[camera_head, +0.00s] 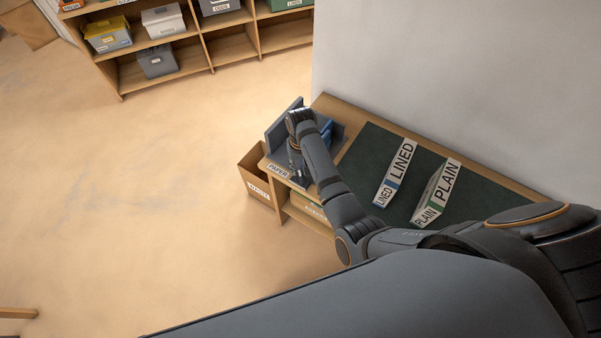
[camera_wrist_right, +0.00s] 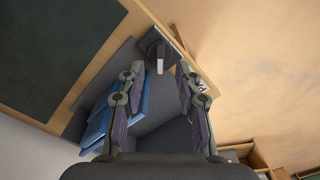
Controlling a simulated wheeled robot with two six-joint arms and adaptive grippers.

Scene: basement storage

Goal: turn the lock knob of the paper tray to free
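The grey paper tray (camera_head: 276,130) sits on the left end of the wooden desk, with blue items in it. It also shows in the wrist view (camera_wrist_right: 165,135). The lock knob (camera_wrist_right: 158,52) is a dark square block with a lighter grey bar, near the desk edge. My right gripper (camera_head: 297,178) is over the tray's front, partly hidden by my arm. In the wrist view the right gripper (camera_wrist_right: 159,75) is open and empty, and the knob appears between and just beyond its fingertips. Contact cannot be told. The arm hides the knob in the head view. My left gripper is out of view.
A lined block (camera_head: 395,172) and a plain block (camera_head: 437,193) stand on the dark desk mat (camera_head: 365,155). A waste box (camera_head: 256,188) stands at the desk's left side. Wooden shelves (camera_head: 215,55) with bins are at the back.

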